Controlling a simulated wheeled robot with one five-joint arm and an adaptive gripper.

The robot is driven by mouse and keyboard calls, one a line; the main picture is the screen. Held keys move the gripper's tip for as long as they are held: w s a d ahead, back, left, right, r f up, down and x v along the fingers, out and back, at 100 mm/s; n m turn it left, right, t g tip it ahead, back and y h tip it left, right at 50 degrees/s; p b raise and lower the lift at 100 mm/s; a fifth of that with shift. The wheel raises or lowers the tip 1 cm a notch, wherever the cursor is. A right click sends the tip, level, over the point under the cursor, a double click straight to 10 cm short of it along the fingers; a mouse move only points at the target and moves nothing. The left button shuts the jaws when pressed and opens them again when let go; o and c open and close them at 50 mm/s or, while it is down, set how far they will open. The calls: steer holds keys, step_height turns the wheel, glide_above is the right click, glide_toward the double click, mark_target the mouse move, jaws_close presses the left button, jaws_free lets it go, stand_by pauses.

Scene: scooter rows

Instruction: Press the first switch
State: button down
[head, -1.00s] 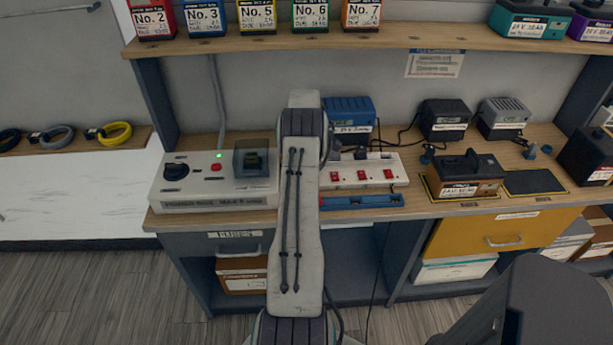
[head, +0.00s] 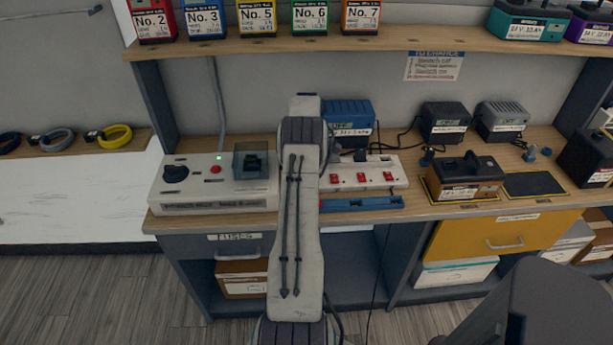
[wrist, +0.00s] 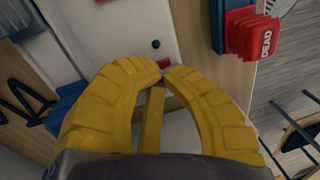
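A white switch strip (head: 347,183) lies on the bench with a row of red switches, three of them visible: left (head: 335,178), middle (head: 362,176) and right (head: 388,175). My arm covers the strip's left end in the head view. The head view does not show my gripper. In the wrist view my yellow gripper (wrist: 160,70) has its fingertips brought together over the pale strip. A red switch (wrist: 165,63) shows right at the tips, partly hidden by them. I cannot tell whether they touch it, or its place in the row.
A blue tray (head: 370,202) lies along the strip's front; a red block marked DEAD (wrist: 255,38) is beside it. Left is a white tester (head: 215,198) with a red button. A blue box (head: 348,112) stands behind, a dark battery (head: 465,178) to the right.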

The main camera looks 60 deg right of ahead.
steer(key=shift+w+d+f, duration=0.15)
steer(key=shift+w+d, duration=0.2)
stand_by(0.3)
step_height(320, 180, up, 14)
steer(key=d+p, duration=0.1)
steer(key=p, duration=0.2)
steer(key=shift+w+d+p, duration=0.3)
steer(key=shift+w+p, duration=0.1)
steer(key=shift+w, duration=0.05)
stand_by(0.7)
